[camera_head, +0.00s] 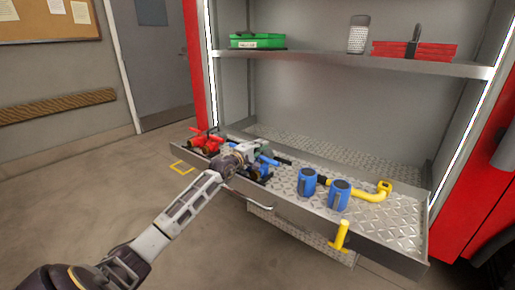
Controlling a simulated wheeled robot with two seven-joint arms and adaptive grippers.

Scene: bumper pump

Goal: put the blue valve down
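The blue valve (267,161) is in the left part of the metal drawer (345,243), partly covered by my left gripper. My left gripper (257,156) reaches over the drawer's front edge and is right at the blue valve. Its fingers are small and overlap the valve, so I cannot tell whether they are closed on it. I also cannot tell whether the valve rests on the drawer floor. A red valve (204,141) is just left of the gripper. My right gripper is out of view.
Two blue cylinders (307,182) and a yellow bent pipe (372,194) are in the drawer's right part. A yellow handle (341,236) stands at its front edge. The shelf (350,62) above holds a green case (257,41) and red items (414,50). Bare tread floor shows behind the cylinders.

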